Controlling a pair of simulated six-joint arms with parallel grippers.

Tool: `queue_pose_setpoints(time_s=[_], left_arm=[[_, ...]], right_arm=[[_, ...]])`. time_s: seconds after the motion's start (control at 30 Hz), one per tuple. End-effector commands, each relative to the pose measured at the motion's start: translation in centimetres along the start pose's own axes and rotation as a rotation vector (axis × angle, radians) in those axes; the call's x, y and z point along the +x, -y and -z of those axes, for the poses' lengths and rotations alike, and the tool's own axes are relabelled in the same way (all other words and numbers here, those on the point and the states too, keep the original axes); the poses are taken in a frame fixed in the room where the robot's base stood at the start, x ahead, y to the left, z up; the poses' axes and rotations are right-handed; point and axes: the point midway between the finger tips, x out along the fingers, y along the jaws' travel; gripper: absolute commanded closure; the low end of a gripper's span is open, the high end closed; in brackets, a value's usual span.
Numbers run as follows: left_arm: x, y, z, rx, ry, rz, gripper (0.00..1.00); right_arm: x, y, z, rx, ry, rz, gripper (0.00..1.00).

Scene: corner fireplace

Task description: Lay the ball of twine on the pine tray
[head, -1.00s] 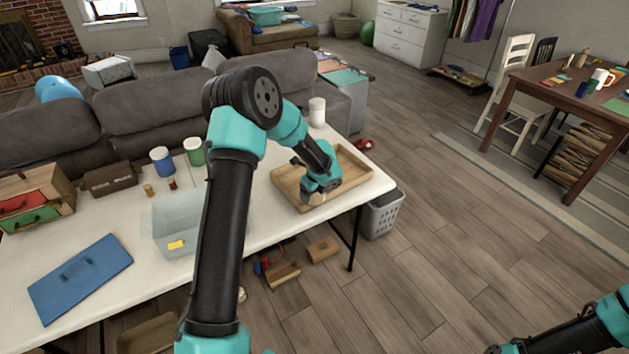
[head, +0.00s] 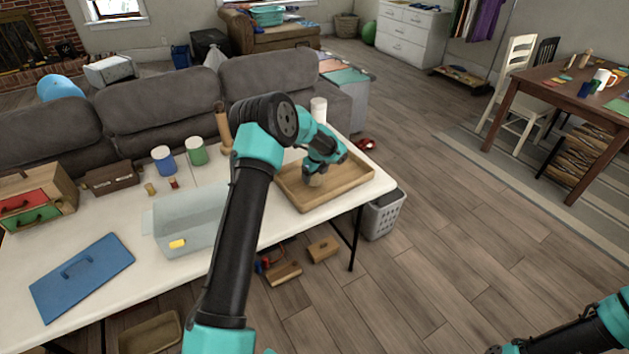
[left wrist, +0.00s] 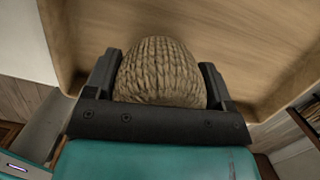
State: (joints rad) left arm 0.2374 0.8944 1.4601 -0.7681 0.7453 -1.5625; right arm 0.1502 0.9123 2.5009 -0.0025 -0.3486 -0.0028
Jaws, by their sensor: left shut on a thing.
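The ball of twine (left wrist: 160,72) is tan and knitted-looking, and sits between the two black fingers of my left gripper (left wrist: 158,85) in the left wrist view. In the head view the left gripper (head: 318,172) is over the pine tray (head: 352,185), and a small part of the ball (head: 315,181) shows below it. The tray's wooden floor also fills the background of the left wrist view (left wrist: 240,40). I cannot tell whether the ball touches the tray. My right arm shows at the lower right of the head view, with its fingertips unclear.
A clear bin (head: 190,228) stands left of the tray on the white table (head: 130,225). A white canister (head: 318,110) is behind the tray, and a wooden bottle-like item (head: 223,128) stands behind my left arm. Blue (head: 163,160) and green (head: 195,151) canisters are farther left.

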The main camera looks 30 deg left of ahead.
Motion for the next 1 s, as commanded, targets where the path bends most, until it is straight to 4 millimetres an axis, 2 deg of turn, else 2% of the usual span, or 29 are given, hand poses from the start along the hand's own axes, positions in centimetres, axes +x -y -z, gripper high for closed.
queue_pose_setpoints(time_s=[0.2, 0.43, 0.87, 0.9, 1.0], left_arm=[[0.4, 0.5, -0.5, 0.001, 0.0, 0.0, 0.49], [3.4, 0.3, 0.1, 0.001, -0.001, -0.001, 0.49], [3.9, 0.4, 0.2, 0.0, 0.0, 0.0, 0.49], [3.9, 0.4, 0.2, 0.0, 0.0, 0.0, 0.23], [3.9, 0.4, 0.2, 0.0, 0.0, 0.0, 0.13]], right_arm=[[0.0, 0.0, 0.0, 0.0, 0.0, 0.0, 0.32], [0.0, 0.0, 0.0, 0.0, 0.0, 0.0, 0.32], [0.0, 0.0, 0.0, 0.0, 0.0, 0.0, 0.32], [0.0, 0.0, 0.0, 0.0, 0.0, 0.0, 0.32], [0.0, 0.0, 0.0, 0.0, 0.0, 0.0, 0.32]])
